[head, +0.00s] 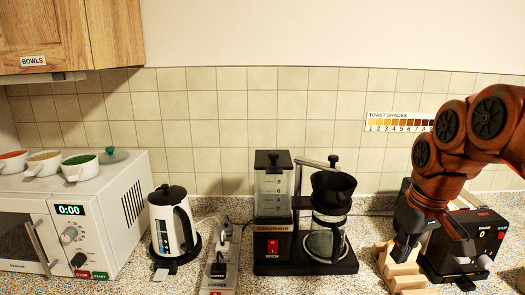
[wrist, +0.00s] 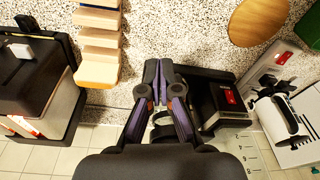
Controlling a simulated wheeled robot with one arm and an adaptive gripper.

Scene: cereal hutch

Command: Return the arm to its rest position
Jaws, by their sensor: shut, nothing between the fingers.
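My arm (head: 470,140), rust-orange, reaches in from the right side of the head view and bends down over the counter. My dark gripper (head: 403,250) points down at its end, over or just behind a stepped wooden rack and to the left of the black toaster. In the wrist view my gripper (wrist: 158,72) has its two fingers together, with nothing between them. It is beside the coffee maker (wrist: 215,103). In the head view the arm and gripper hide part of the toaster and the wall behind.
The wooden rack (head: 390,264) and toaster (head: 485,238) stand close to the gripper. The coffee maker (head: 272,232), power strip (head: 222,262), kettle (head: 162,225) and microwave (head: 100,230) with bowls stand leftward. A cabinet (head: 70,35) hangs upper left. The air above the coffee maker is clear.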

